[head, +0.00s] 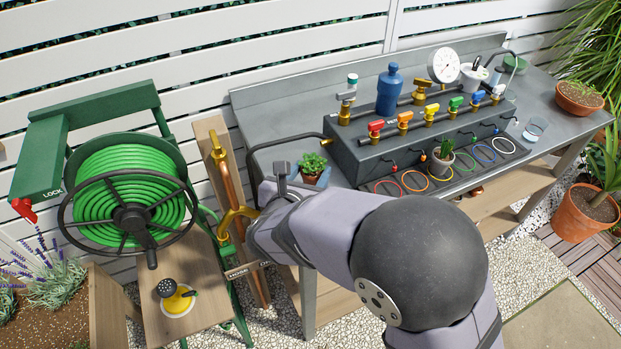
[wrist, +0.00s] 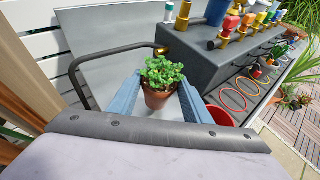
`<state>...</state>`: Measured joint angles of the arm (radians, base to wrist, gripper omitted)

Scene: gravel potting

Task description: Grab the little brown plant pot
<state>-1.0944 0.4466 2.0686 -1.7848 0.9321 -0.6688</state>
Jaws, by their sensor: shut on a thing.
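The little brown plant pot (wrist: 157,99) holds a leafy green plant (wrist: 161,72). In the wrist view it stands upright between the two blue-grey fingers of my gripper (wrist: 159,90), which are shut on it from both sides. In the head view the green plant (head: 312,162) shows near the left front of the grey bench (head: 300,128), with my gripper (head: 311,177) around the pot below it. Most of the pot is hidden there by the fingers and my arm. I cannot tell whether the pot touches the bench.
A valve block (head: 372,160) with coloured handles stands right of the pot, with coloured rings in front. A dark bent pipe (head: 253,165) runs close on the left. Another small potted plant (head: 443,151) is farther right. A hose reel (head: 130,215) stands at far left.

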